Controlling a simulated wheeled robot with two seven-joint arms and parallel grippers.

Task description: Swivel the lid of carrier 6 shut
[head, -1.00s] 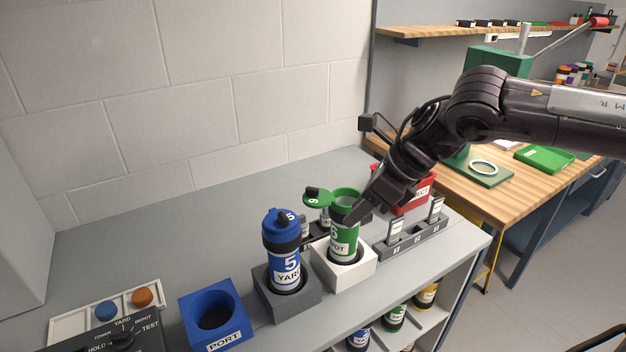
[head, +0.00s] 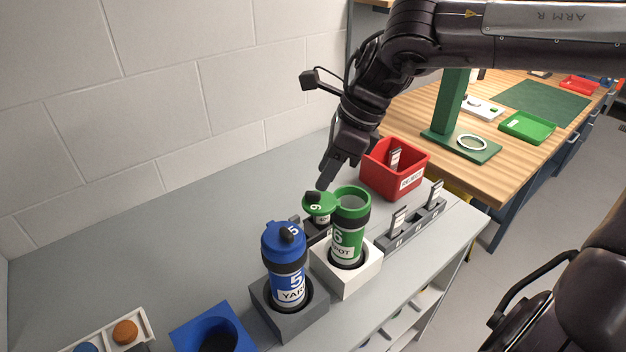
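The green carrier 6 (head: 347,240) stands upright in a white block (head: 345,285). Its mouth is uncovered. Its green lid (head: 318,205), marked 6 and with a dark knob, is swung out to the left of the mouth. My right gripper (head: 325,184) points down just above and behind the lid, by its knob. The fingers look close together, but their gap does not show clearly, and I cannot tell whether they touch the lid. My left gripper is not in view.
A blue carrier 5 (head: 287,265) with its lid on stands in a grey block (head: 288,312) to the left. A blue PORT block (head: 212,333) is at the front left. A grey tag rack (head: 412,228) and a red bin (head: 392,170) stand to the right and behind.

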